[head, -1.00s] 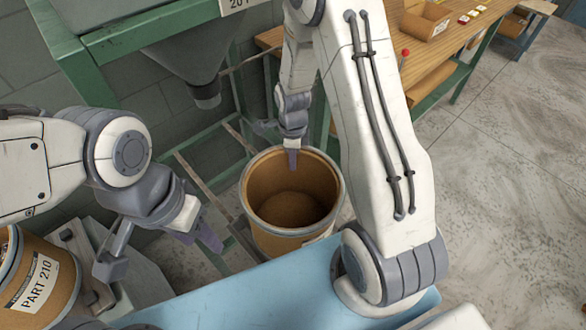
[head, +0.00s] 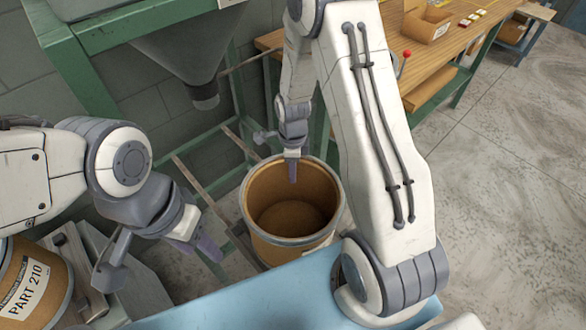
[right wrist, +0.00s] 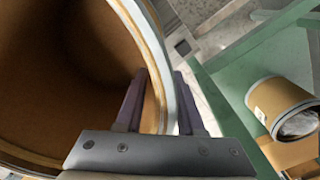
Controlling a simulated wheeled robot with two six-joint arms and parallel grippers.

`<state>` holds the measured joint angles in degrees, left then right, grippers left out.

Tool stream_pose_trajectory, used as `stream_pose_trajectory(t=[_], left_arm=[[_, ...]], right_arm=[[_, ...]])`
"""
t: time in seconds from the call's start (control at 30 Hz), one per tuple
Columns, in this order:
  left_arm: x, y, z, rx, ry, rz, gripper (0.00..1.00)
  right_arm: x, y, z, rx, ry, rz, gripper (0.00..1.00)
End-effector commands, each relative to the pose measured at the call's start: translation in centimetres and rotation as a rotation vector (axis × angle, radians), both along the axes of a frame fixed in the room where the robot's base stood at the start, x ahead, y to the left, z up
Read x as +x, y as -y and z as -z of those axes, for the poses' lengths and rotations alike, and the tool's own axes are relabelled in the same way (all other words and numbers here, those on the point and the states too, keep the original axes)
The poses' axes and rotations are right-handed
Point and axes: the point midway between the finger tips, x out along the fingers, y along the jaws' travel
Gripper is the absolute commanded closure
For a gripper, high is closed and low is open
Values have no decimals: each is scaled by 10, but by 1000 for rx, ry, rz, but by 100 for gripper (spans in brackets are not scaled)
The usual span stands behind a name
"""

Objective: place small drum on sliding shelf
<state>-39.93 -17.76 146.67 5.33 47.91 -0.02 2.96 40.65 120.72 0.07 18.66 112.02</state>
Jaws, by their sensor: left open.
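An open, empty-looking tan drum (head: 264,222) with a pale rim stands mid-picture in the head view, below the hopper. My right gripper (head: 292,178) reaches down at its far rim. In the right wrist view its fingers (right wrist: 160,100) straddle the drum's rim (right wrist: 152,38), one inside and one outside, close together on the wall. My left gripper (head: 160,258) is open and empty, left of this drum. A second tan drum (head: 50,300) labelled PART 210 is cut off at the lower left. I cannot tell which part is the sliding shelf.
A grey hopper (head: 190,65) hangs in a green frame (head: 75,60) with low bars behind the drum. A wooden bench (head: 425,90) stands at the back right. A blue surface (head: 250,298) is in front.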

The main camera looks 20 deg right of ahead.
Motion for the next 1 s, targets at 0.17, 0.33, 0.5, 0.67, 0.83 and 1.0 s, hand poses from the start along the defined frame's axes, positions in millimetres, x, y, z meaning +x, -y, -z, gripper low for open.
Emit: stream_pose_trajectory(t=[0.17,0.33,0.5,0.67,0.83,1.0], left_arm=[[0,0,-2,0,0,0,50],[0,0,-3,0,0,0,50],[0,0,-4,0,0,0,50],[0,0,-4,0,0,0,50],[0,0,-5,0,0,0,50],[0,0,-5,0,0,0,50]], right_arm=[[1,0,-14,0,4,0,63],[2,0,-48,0,7,0,63],[1,0,-85,0,7,0,63],[1,0,-110,0,3,0,63],[-1,-3,-124,0,2,-25,63],[-21,-42,-147,7,14,-362,63]])
